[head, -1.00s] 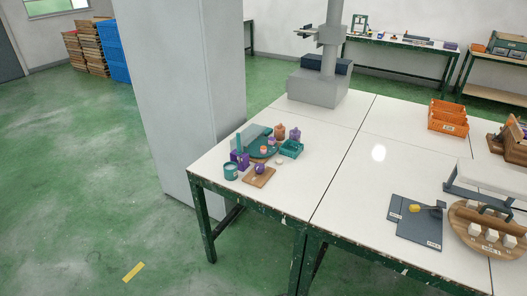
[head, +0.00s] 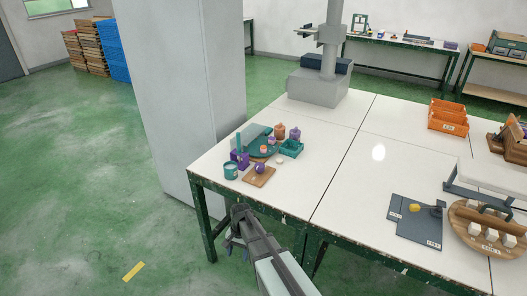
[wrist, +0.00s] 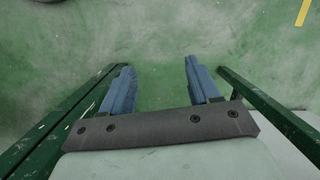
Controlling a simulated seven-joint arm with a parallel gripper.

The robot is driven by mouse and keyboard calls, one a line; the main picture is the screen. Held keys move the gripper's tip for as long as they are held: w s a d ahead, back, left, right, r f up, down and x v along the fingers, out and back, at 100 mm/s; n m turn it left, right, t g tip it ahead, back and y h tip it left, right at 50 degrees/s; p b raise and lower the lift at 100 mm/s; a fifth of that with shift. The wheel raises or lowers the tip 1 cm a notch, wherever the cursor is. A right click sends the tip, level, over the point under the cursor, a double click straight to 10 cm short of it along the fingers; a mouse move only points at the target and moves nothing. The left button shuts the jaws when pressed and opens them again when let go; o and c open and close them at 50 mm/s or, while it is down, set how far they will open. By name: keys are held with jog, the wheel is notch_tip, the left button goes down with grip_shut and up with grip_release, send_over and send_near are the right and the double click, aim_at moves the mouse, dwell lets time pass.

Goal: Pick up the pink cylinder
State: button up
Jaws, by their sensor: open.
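A small pink piece (head: 263,149), perhaps the pink cylinder, sits on a teal plate (head: 254,151) in the cluster at the table's near left corner. It is too small to tell its shape for sure. My gripper (head: 237,248) hangs in front of the table's near edge, below the tabletop and well short of the cluster. In the wrist view my gripper (wrist: 160,66) has its two blue fingers spread apart, with only green floor between them. The pink piece is not in the wrist view.
Around the pink piece stand a teal cup (head: 231,171), a purple box (head: 240,159), a wooden board (head: 258,177) with a purple ball (head: 260,168), a teal crate (head: 292,149), a brownish jar (head: 279,132) and a lilac bottle (head: 295,133). The tabletop (head: 330,165) right of them is clear.

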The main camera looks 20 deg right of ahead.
jog(key=w+a+r+m+t, duration=0.2)
jog(key=w+r+m, duration=0.1)
jog(key=w+r, duration=1.25)
jog(key=w+d+r+m+t, duration=0.1)
jog(key=w+r, duration=0.4)
jog(key=r, duration=0.5)
jog(key=w+d+r+m+t, duration=0.15)
jog(key=w+r, duration=0.35)
jog(key=r, duration=0.6)
jog(key=w+d+r+m+g, duration=0.1)
jog(key=w+d+r, duration=0.3)
jog(key=w+d, duration=0.1)
jog(key=m+g+h, duration=0.2)
send_over(264, 147)
notch_tip(264, 147, down, 2)
jog(key=f, duration=0.1)
jog(key=shift+t, duration=0.25)
jog(key=f, duration=0.7)
jog(key=shift+w+d, duration=0.2)
jog(key=shift+w, duration=0.15)
jog(key=shift+s+a+f, duration=0.1)
jog(key=shift+a+f, duration=0.05)
jog(key=shift+f, duration=1.15)
jog(key=shift+s+a+f, duration=0.1)
jog(key=shift+f, duration=1.15)
